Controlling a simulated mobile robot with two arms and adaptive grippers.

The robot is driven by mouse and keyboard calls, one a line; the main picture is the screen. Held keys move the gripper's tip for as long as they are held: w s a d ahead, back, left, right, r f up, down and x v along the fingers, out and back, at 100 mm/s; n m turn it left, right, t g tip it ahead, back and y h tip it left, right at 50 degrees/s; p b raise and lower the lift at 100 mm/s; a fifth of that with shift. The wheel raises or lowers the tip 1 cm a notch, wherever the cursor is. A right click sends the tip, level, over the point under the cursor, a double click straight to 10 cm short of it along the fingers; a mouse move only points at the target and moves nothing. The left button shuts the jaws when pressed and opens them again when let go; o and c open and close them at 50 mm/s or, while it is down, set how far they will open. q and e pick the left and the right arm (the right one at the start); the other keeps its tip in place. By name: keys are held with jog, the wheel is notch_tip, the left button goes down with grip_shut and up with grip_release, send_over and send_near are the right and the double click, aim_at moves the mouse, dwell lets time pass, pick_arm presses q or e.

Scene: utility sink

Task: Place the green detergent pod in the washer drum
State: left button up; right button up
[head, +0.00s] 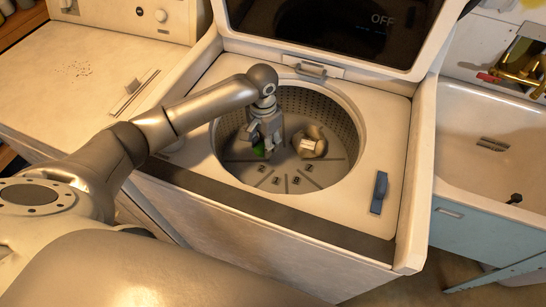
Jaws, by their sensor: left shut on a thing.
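The green detergent pod (258,150) shows as a small green patch between the fingers of my left gripper (260,148). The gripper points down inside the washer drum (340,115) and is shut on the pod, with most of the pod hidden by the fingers. The drum is open at the top, with a perforated wall and a ribbed floor. A pale agitator hub (312,143) rises from the floor just right of the gripper. I cannot tell how far the pod is from the drum floor. My right gripper is not in view.
The raised washer lid (320,25) stands behind the opening. A blue latch-like piece (379,190) is on the washer top at right. A white utility sink (490,135) with a brass faucet (520,72) stands to the right. Another white appliance (75,75) is at left.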

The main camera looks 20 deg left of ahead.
aim_at(266, 161)
pick_arm(q)
notch_tip(266, 161, down, 3)
jog(key=shift+r, duration=0.1)
notch_tip(266, 161, down, 4)
jog(key=shift+r, duration=0.2)
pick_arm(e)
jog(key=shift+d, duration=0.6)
pick_arm(q)
jog(key=shift+f, duration=0.15)
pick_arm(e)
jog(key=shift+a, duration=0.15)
pick_arm(q)
jog(key=o, duration=0.9)
jog(key=shift+c, duration=0.2)
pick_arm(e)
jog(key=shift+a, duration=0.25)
pick_arm(q)
notch_tip(266, 161, up, 12)
jog(key=shift+a+r, duration=0.1)
jog(key=shift+r, duration=0.1)
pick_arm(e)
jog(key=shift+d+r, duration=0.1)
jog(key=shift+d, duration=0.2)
